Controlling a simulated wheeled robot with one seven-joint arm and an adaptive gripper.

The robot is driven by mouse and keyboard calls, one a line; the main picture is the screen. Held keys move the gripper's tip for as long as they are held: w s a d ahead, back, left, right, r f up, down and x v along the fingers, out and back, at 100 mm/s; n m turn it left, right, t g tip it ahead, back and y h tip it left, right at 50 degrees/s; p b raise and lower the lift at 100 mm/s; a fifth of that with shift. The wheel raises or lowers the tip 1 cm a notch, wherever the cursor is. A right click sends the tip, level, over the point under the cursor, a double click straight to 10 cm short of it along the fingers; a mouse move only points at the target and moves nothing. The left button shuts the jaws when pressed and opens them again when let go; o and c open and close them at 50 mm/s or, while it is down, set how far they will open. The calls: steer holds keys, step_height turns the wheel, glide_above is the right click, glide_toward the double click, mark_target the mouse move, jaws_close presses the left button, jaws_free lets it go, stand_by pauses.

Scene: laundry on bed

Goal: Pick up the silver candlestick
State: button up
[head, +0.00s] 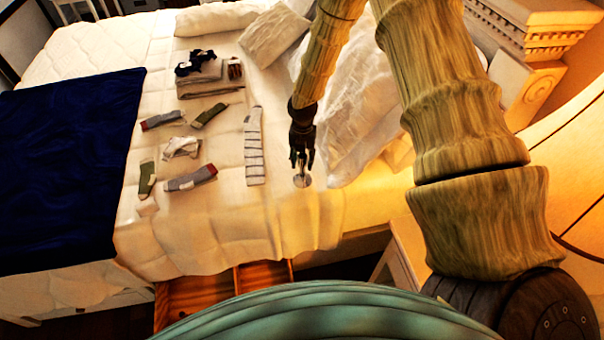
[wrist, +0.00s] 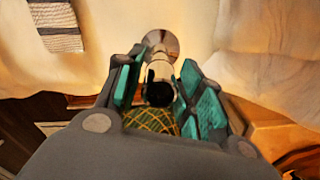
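The silver candlestick (head: 302,181) stands on the bed near its front edge, just below my gripper. In the wrist view the candlestick (wrist: 160,66) lies between the two fingers, with its round base beyond the fingertips. My gripper (head: 302,163) points down at it with fingers apart. The fingers with green pads (wrist: 157,80) flank the candlestick on both sides. They look open around it, and no firm grip shows. Part of its stem is hidden by the fingers in the head view.
White pillows (head: 350,120) lie close on the right of my gripper. A striped sock (head: 254,146) lies to its left, with several rolled socks (head: 190,178) farther left. Folded clothes (head: 205,80) are behind. A dark blue blanket (head: 65,165) covers the far left. A wooden drawer (head: 190,300) is below the bed edge.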

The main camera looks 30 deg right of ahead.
jaws_close()
steer(key=shift+r, duration=0.15)
